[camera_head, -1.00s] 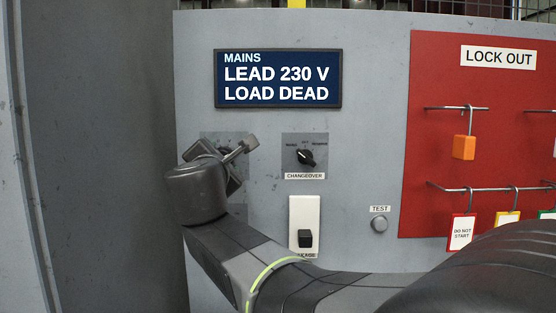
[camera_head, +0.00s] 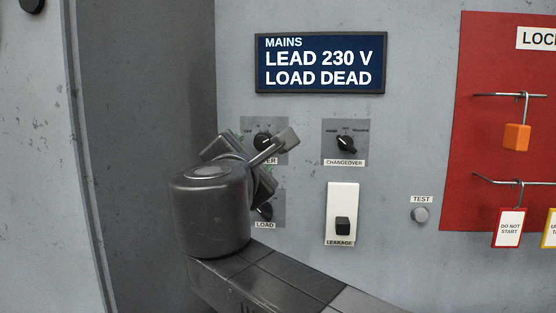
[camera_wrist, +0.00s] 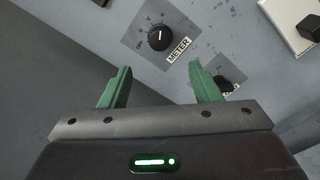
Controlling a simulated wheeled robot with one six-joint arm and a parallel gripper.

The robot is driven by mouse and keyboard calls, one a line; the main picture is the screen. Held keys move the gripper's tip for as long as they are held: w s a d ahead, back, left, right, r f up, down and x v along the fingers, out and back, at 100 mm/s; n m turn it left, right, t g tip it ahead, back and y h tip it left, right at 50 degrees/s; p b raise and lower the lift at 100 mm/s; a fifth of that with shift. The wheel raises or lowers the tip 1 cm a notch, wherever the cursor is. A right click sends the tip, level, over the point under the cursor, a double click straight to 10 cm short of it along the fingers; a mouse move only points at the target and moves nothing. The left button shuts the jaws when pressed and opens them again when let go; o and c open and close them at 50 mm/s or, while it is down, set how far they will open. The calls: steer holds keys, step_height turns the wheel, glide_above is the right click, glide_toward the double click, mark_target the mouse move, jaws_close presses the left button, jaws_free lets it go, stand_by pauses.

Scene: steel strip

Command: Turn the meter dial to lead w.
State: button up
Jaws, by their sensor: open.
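The meter dial (camera_wrist: 159,38) is a round black knob with a white pointer line on a grey plate labelled METER. In the head view the same meter dial (camera_head: 264,141) is partly covered by my gripper, and part of its label is hidden. My gripper (camera_wrist: 161,78) is open and empty, its two green fingers apart. In the wrist view the dial lies just beyond the fingertips, roughly between them, not touched. The plate's lettering is too small to read fully. The display (camera_head: 320,65) reads MAINS, LEAD 230 V, LOAD DEAD.
The load knob (camera_head: 265,211) is below the meter dial, close to my right finger in the wrist view. The changeover knob (camera_head: 346,143), leakage switch (camera_head: 342,226) and test button (camera_head: 420,214) are to the right. A red lock-out board (camera_head: 480,120) carries tags and an orange padlock.

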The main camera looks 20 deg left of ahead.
mark_target(262, 143)
steer(key=shift+v, duration=0.95)
steer(key=shift+x, duration=6.95)
